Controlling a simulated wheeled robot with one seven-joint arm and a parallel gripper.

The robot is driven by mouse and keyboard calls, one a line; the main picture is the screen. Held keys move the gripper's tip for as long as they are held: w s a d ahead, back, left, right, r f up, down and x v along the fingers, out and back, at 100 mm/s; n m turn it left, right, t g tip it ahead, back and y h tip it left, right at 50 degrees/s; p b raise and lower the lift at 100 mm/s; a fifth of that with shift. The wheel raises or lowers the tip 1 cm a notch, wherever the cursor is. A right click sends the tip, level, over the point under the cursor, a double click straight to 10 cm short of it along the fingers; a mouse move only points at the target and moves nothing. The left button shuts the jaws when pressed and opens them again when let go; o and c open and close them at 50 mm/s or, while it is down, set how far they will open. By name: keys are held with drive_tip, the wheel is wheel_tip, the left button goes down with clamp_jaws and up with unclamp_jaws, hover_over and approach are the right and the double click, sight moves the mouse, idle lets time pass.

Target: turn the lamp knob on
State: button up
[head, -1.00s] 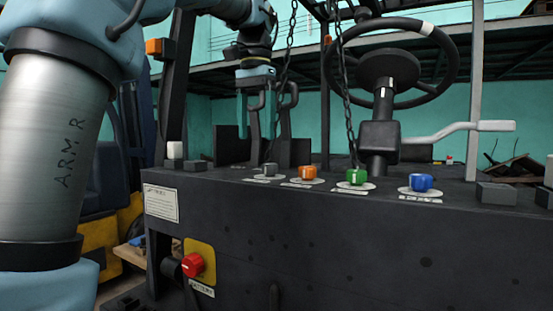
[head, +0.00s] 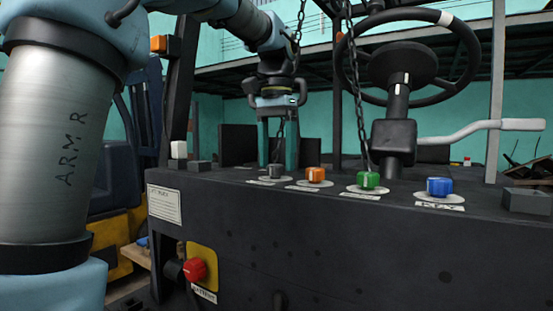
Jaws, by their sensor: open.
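A row of knobs stands on top of the dark console: a grey knob (head: 275,171), an orange knob (head: 316,175), a green knob (head: 368,181) and a blue knob (head: 439,187). Each sits on a pale disc with a small label. The labels are too small to read surely, so I cannot tell which knob is the lamp's. My gripper (head: 278,158) points down with its two teal fingers apart and empty. Its fingertips are close to the grey knob, at or just behind it; contact cannot be told.
A steering wheel (head: 455,87) on a column rises behind the green knob, with a pale lever (head: 480,131) to its right. Chains (head: 352,80) hang near the column and behind my gripper. A red knob (head: 195,270) is on the console's front.

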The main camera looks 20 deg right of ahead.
drive_tip(key=shift+f, duration=0.45)
clamp_jaws()
idle(0.4)
